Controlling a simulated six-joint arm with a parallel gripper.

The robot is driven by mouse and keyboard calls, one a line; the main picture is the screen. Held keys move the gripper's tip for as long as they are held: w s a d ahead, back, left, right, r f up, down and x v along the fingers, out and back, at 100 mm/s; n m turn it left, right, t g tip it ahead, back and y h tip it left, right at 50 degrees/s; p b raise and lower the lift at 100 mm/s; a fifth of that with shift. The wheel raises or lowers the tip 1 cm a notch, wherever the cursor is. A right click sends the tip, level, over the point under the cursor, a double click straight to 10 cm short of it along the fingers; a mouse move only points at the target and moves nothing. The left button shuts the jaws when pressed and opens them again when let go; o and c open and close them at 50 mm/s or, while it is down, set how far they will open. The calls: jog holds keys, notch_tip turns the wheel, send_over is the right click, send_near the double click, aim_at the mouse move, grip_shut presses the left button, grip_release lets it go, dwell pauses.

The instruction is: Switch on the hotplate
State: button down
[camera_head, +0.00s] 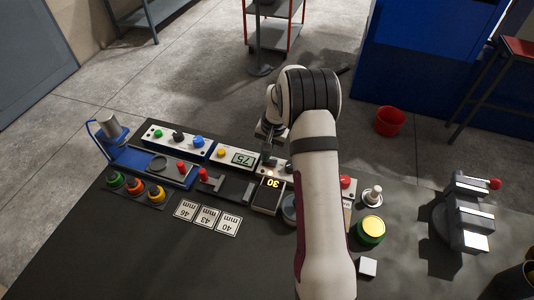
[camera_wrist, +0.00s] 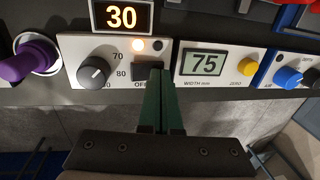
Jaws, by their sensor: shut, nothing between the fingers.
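The hotplate's white control panel (camera_wrist: 105,62) fills the upper left of the wrist view. It has a grey dial (camera_wrist: 93,72) with 70 and 80 marked beside it, and a lit orange display (camera_wrist: 122,16) reading 30. One small lamp (camera_wrist: 138,45) glows warm; the one beside it is dark. My gripper (camera_wrist: 156,75) is shut and empty, its green fingers' tips at the black switch (camera_wrist: 146,64) above the OFF label. The tips partly cover the switch; I cannot tell whether they touch it. In the head view my arm partly hides the hotplate (camera_head: 266,197).
A panel reading 75 (camera_wrist: 205,64) stands right of the hotplate panel in the wrist view, with yellow and blue knobs beyond. A purple knob (camera_wrist: 28,62) is on the left. In the head view, number cards (camera_head: 207,217) and a green-yellow button (camera_head: 371,229) lie on the dark table.

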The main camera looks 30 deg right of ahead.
jog(key=shift+s+d+r, duration=0.1)
jog(key=shift+s+d, duration=0.5)
jog(key=shift+r, duration=0.15)
notch_tip(320, 180, up, 14)
jog(key=w+a, duration=0.1)
jog(key=shift+w+a+f, duration=0.2)
jog(key=shift+w+a, duration=0.05)
jog(key=shift+a, duration=0.05)
dwell(0.4)
